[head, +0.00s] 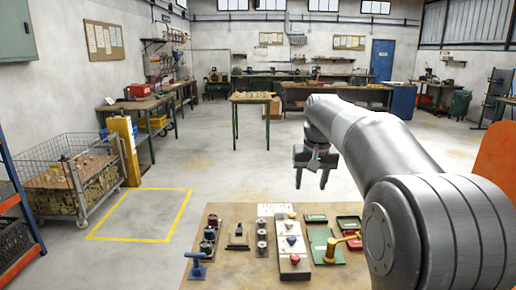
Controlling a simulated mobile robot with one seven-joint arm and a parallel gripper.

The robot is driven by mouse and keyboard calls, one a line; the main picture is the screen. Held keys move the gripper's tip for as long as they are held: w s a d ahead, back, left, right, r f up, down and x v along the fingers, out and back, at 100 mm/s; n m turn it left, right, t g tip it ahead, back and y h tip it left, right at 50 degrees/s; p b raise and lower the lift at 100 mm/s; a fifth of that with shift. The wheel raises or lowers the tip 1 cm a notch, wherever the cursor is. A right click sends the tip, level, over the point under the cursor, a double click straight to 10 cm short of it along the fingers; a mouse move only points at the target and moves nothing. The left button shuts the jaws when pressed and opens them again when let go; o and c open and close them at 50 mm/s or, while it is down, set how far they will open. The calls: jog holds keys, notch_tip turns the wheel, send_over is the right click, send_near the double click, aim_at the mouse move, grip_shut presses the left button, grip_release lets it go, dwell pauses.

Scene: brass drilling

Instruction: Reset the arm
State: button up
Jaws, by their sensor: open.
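My gripper (311,178) is at the end of my arm, in the middle of the head view. Its two dark fingers point down and stand apart, with nothing between them. It hangs in the air above the far side of a brown work table (225,271), clear of the things on it. My grey arm (386,150) reaches in from the right edge and bends down at its far end. It hides the right part of the table.
The table holds a blue clamp-like tool (197,267), dark cylindrical parts (208,235), a white strip with coloured knobs (290,240), green trays (322,245) and a brass-coloured tool (338,243). A wire cage cart (75,175) stands left. Open floor lies beyond.

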jog(key=s+f+t, duration=0.1)
jog(key=s+f, duration=0.2)
jog(key=s, duration=0.8)
jog(key=s+f+t, duration=0.1)
jog(key=s+f, duration=0.2)
jog(key=s, duration=0.8)
jog(key=s+f+t, duration=0.1)
jog(key=s+f, duration=0.3)
jog(key=s, duration=0.7)
jog(key=shift+s+d, duration=0.2)
jog(key=shift+d, duration=0.15)
jog(key=shift+r, duration=0.1)
jog(key=shift+c, duration=0.5)
